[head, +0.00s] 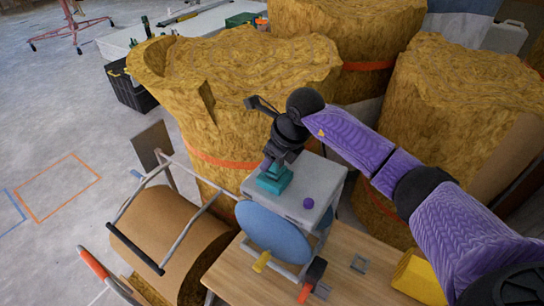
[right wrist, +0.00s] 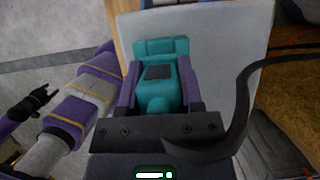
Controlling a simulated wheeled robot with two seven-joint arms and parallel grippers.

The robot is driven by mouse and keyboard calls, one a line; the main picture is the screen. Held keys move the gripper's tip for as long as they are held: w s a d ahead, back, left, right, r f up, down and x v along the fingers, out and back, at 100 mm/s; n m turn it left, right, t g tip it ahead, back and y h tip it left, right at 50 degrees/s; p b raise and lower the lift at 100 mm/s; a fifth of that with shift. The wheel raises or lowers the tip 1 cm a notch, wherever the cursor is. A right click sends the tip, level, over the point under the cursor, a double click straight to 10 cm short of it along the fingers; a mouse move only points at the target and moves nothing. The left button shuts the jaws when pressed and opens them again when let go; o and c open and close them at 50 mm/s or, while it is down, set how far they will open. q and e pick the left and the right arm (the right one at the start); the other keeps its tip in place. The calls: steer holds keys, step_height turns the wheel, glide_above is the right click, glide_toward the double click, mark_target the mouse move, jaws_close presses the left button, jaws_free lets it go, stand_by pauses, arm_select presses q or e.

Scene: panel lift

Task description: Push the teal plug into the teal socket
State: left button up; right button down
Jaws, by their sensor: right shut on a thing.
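The teal plug (right wrist: 158,98), with a dark patch on top, sits between the purple fingers of my right gripper (right wrist: 160,92), which is shut on it. The teal socket (right wrist: 160,46) is the wider block just beyond it on the grey box top. Plug and socket meet with no clear gap; how deep the plug sits cannot be told.
The grey box (head: 325,177) has a purple knob (head: 308,203) on top and a blue disc (head: 272,232) on its side. It stands on a wooden table (head: 345,252). Large straw-coloured rolls (head: 250,55) crowd behind. Open floor lies left.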

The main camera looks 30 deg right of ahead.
steer(key=shift+f+b, duration=0.35)
steer(key=shift+f, duration=0.2)
stand_by(0.7)
steer(key=shift+c, duration=0.8)
jaws_free()
steer(key=p+v, duration=0.1)
steer(key=v, duration=0.9)
steer(key=shift+p, duration=0.4)
